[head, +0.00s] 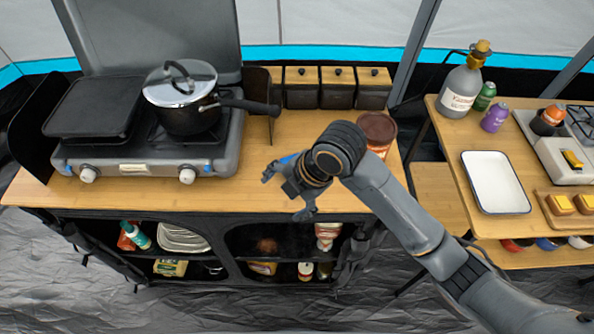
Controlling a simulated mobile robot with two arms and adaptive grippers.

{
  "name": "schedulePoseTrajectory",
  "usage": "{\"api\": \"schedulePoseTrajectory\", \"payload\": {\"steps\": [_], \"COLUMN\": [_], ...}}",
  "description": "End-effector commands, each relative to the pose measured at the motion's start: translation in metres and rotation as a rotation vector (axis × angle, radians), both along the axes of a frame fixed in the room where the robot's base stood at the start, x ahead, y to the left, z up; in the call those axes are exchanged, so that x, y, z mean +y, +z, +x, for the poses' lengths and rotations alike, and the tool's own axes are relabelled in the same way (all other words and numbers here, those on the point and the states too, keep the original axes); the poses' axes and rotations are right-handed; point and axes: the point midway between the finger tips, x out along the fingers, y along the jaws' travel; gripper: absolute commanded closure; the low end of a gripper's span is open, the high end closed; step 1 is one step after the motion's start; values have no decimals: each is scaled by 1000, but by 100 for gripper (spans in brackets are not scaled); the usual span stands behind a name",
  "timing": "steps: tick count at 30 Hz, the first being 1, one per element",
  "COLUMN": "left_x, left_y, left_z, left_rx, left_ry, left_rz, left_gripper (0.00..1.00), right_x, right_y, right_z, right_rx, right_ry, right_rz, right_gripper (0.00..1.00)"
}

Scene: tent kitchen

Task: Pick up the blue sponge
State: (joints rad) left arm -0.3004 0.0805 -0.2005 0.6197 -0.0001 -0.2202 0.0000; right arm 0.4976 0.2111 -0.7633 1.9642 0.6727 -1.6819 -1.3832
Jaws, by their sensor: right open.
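A small patch of blue (289,159) shows on the wooden counter, right behind my right gripper. It is probably the blue sponge, but my gripper and wrist hide most of it, so I cannot tell its full shape. My right gripper (285,193) reaches in from the right over the front part of the counter. Its fingers are spread apart, with nothing seen between them. I cannot tell whether it touches the blue thing. My left gripper is not in view.
A camping stove (135,158) with a lidded pot (190,118) stands at left; the pot's handle points toward my gripper. Wooden-lidded canisters (338,90) stand behind. A brown-lidded tub (378,128) is close behind my wrist. A second table (455,140) with a white tray (495,182) is at right.

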Motion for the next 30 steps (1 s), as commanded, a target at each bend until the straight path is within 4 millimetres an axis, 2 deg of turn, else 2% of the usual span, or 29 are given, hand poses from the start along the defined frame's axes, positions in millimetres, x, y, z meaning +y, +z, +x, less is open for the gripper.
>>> {"api": "schedulePoseTrajectory", "payload": {"steps": [1, 5, 9, 12, 17, 20, 22, 30], "left_x": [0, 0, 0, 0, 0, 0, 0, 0], "left_y": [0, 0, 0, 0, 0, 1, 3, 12], "left_z": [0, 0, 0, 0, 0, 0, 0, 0], "left_rx": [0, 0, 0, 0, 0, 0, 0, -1], "left_ry": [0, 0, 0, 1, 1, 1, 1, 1], "left_rz": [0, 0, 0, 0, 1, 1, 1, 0], "left_gripper": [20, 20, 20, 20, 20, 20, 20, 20], "right_x": [2, 1, -12, -22, -33, -36, -35, -31], "right_y": [10, 30, 52, 68, 83, 81, 71, 22], "right_z": [13, 35, 61, 75, 88, 91, 91, 98], "right_rx": [-54, -153, -215, -234, -243, -240, -238, -240], "right_ry": [131, 468, 769, 921, 1051, 1077, 1081, 1078], "right_rz": [-56, -200, -348, -425, -489, -499, -499, -497], "right_gripper": [15, 15, 15, 15, 15, 15, 15, 15]}}
